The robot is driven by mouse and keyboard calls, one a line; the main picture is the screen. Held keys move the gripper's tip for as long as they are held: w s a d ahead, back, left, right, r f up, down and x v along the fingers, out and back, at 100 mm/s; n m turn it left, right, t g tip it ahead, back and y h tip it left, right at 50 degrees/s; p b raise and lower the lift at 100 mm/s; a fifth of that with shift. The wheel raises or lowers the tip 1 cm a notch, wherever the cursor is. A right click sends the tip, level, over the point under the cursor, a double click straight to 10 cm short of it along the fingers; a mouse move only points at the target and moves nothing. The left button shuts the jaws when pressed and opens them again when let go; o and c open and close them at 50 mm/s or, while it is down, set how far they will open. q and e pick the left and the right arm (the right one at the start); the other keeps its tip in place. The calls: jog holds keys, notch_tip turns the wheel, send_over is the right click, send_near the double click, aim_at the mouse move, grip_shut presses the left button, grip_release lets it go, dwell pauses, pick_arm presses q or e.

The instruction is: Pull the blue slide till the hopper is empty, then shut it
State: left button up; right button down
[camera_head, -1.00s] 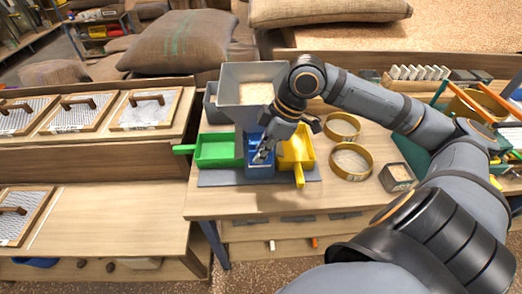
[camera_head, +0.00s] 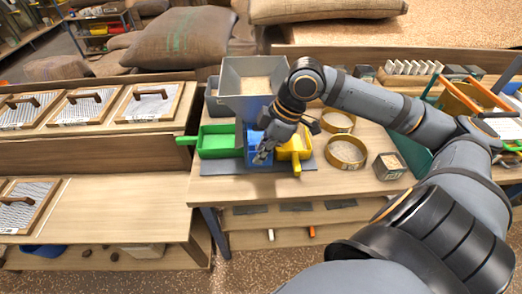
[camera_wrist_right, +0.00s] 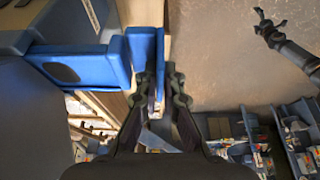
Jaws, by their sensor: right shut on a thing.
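The grey hopper (camera_head: 232,84) stands on the bench with tan grain (camera_head: 256,87) in its bottom. Below it is the blue slide's unit (camera_head: 256,137), between a green tray and a yellow tray. My right gripper (camera_head: 262,156) is in front of the blue part and hides much of it. In the right wrist view, its fingers (camera_wrist_right: 160,88) are shut on the upright blue plate of the slide (camera_wrist_right: 143,50). How far the slide is out is hard to judge.
The green tray (camera_head: 217,142) is left of the blue unit and the yellow tray (camera_head: 296,147) is right of it. Brass-coloured rings (camera_head: 346,152) and a small box (camera_head: 389,166) stand further right. Framed screens (camera_head: 150,104) lie on the left bench. The bench front is clear.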

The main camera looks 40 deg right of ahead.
jog(key=c, duration=1.8)
grip_release()
jog(key=shift+s+a, duration=0.2)
jog(key=shift+s, duration=0.05)
pick_arm(q)
jog(key=shift+w+d, duration=0.35)
jog(key=shift+w, duration=0.55)
pick_arm(e)
notch_tip(320, 180, up, 10)
jog(key=shift+w, duration=0.1)
